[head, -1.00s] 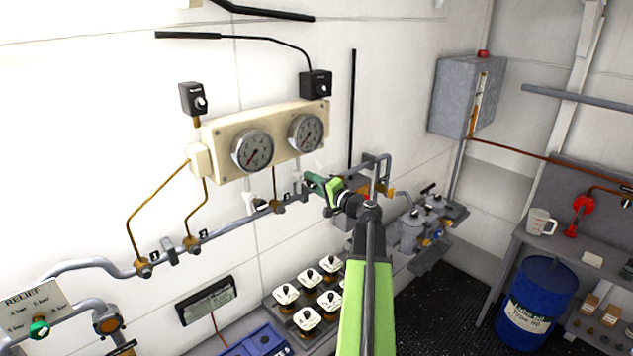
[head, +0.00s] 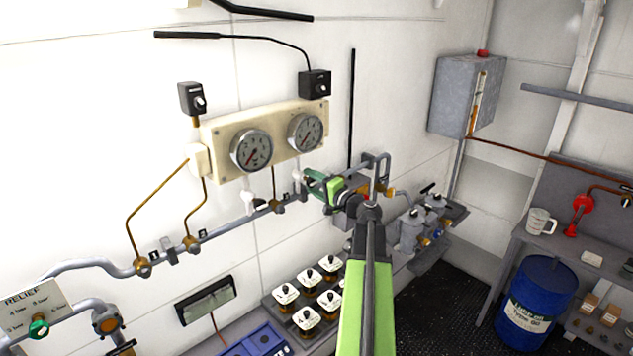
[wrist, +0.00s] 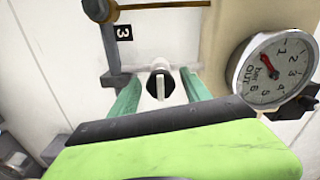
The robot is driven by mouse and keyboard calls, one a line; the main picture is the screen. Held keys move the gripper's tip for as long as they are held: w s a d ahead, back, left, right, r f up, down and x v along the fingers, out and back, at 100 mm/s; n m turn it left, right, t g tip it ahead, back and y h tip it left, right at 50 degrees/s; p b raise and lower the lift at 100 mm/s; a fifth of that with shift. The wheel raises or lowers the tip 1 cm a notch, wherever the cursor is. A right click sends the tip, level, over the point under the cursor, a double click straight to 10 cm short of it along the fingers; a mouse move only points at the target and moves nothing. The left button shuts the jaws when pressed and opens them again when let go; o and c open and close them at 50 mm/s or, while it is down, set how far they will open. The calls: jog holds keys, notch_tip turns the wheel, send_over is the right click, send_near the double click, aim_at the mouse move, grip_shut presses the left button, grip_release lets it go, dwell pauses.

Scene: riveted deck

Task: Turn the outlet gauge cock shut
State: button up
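In the wrist view the outlet gauge cock (wrist: 160,88) is a small round dark fitting with a pale bar handle across its face. The handle lies lengthwise between the two green fingers of my gripper (wrist: 160,92). The fingers are apart, one on each side, with a visible gap to the handle. In the head view my gripper (head: 318,184) is at the pipe below the right gauge (head: 306,132). The cock is hard to make out there beside the fingers.
A pipe with small numbered tags runs along the wall; tag 3 (wrist: 124,33) is close to the cock. The left gauge (head: 251,150) shares the cream panel (head: 280,138). Filter units (head: 425,222) stand to the right.

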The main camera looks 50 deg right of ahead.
jog(key=s+a, duration=0.1)
jog(key=s, duration=1.6)
jog(key=shift+s, duration=0.15)
jog(key=shift+a, duration=0.1)
jog(key=w+a+f+n+g+y+b, duration=0.35)
jog(key=w+a+f, duration=0.35)
jog(key=a+f, duration=0.5)
jog(key=w+a+f+n+g+y+b, duration=0.3)
jog(key=w+a+f+n+g+b, duration=0.2)
jog(key=w+a+f, duration=0.65)
jog(key=s+a+f+n+g+h+b, duration=0.1)
jog(key=s+a+f+n+g+b, duration=0.1)
jog(key=a+f, duration=0.4)
jog(key=s+a+f+n+g+h+b, duration=0.2)
jog(key=a+f, duration=0.5)
jog(key=a, duration=0.6)
jog(key=s+a+f+n+g+h+b, duration=0.2)
jog(key=s+a+f+n+g+b, duration=0.1)
jog(key=a, duration=0.6)
notch_tip(320, 180, down, 4)
jog(key=n+g+b, duration=0.1)
jog(key=g+b, duration=0.1)
jog(key=b, duration=0.2)
jog(key=shift+s+a+r, duration=0.15)
jog(key=shift+s+a, duration=0.1)
jog(key=shift+s, duration=0.15)
